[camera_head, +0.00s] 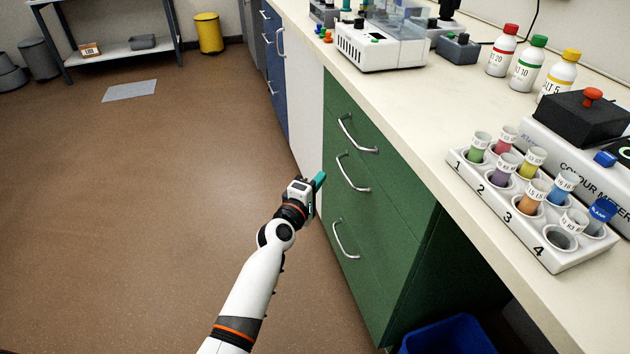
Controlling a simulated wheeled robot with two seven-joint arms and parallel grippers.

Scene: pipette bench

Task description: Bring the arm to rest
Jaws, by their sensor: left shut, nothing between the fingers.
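My left arm (250,285) reaches up from the bottom of the head view, over the brown floor. Its gripper (319,180) has teal fingertips, is shut with nothing in it, and shows in front of the cabinet fronts, below the level of the bench top. It appears close to the left edge of the green drawer unit (380,215); whether it touches cannot be told. My right gripper is not in view.
The pale bench top (420,130) runs along the right. On it stand a white tube rack (490,200) with several coloured tubes, capped bottles (527,66), a colour meter (570,155) and a white instrument (365,48). A blue bin (447,337) is below.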

